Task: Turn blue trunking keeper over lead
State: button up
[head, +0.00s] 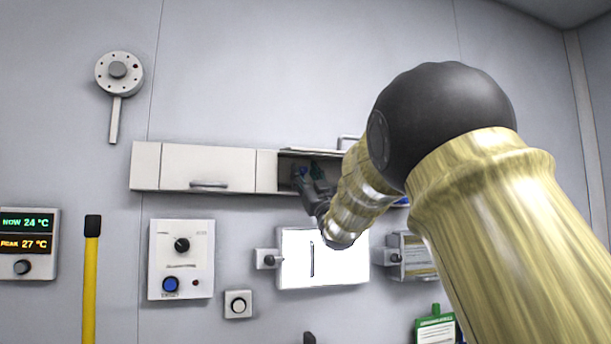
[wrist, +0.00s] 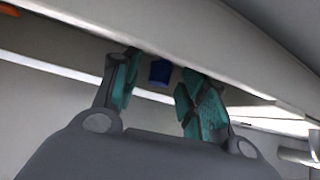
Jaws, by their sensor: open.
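The blue keeper (wrist: 160,73) shows in the wrist view inside the open section of the wall trunking, between and beyond my fingertips. In the head view it is a small blue patch (head: 303,170) just beside my gripper (head: 312,176). My gripper (wrist: 160,85) is open, with its teal finger pads on either side of the keeper in the picture; I cannot tell whether either pad touches it. The trunking (head: 145,166) is a long pale box on the wall. The lead cannot be made out in either view.
A closed cover with a handle (head: 208,184) is left of the open section. My arm hides the right side.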

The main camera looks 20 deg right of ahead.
jog(key=v, duration=1.1)
jog(key=shift+s+f, duration=0.25)
jog(key=shift+s, duration=0.05)
jog(key=shift+d, duration=0.1)
